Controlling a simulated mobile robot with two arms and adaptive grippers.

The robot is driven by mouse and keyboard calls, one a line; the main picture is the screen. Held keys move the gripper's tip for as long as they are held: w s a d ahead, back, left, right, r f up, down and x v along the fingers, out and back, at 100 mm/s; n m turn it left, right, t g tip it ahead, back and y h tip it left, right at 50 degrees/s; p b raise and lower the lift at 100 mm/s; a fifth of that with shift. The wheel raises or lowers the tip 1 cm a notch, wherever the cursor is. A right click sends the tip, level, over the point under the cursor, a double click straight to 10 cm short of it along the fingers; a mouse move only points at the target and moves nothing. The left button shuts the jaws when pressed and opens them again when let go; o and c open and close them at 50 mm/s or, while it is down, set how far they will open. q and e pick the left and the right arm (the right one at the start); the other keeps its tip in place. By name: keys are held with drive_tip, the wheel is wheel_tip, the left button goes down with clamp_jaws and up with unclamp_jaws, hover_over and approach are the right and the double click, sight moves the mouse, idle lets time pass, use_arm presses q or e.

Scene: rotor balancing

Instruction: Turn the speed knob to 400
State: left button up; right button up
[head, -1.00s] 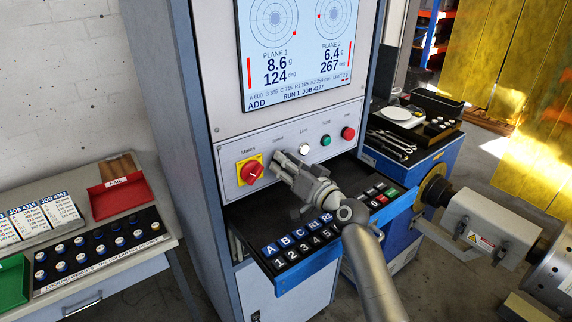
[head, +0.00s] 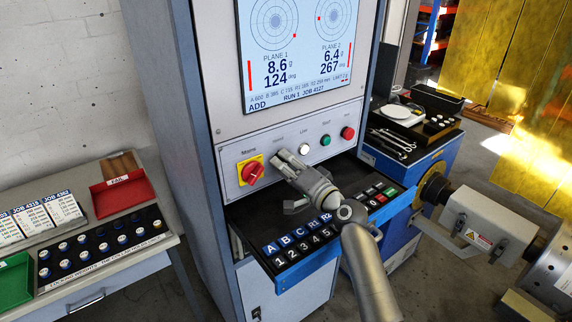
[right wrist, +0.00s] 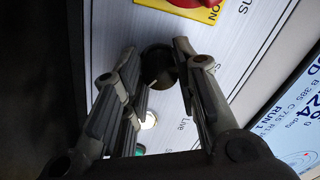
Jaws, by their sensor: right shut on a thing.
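The speed knob (right wrist: 157,66) is a round black knob on the light control panel (right wrist: 235,60), with a small pale mark at its edge in the right wrist view. My right gripper (right wrist: 154,62) has its two fingers on either side of the knob and is shut on it. In the head view my right gripper (head: 279,157) reaches up to the panel between the red and yellow mains switch (head: 251,171) and the white lit button (head: 303,149). It hides the knob there, and no scale reading is legible. My left gripper is not in view.
The screen (head: 294,50) is above the panel. A pulled-out keypad drawer (head: 340,250) juts out under my right arm. A green button (head: 325,140) and a red button (head: 347,133) are to the right. A side table with weights (head: 98,245) stands at left.

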idle(0.4)
drive_tip(key=o, duration=1)
drive_tip(key=shift+o, duration=0.2)
drive_tip(key=v, duration=1.2)
drive_tip(key=shift+f, duration=0.1)
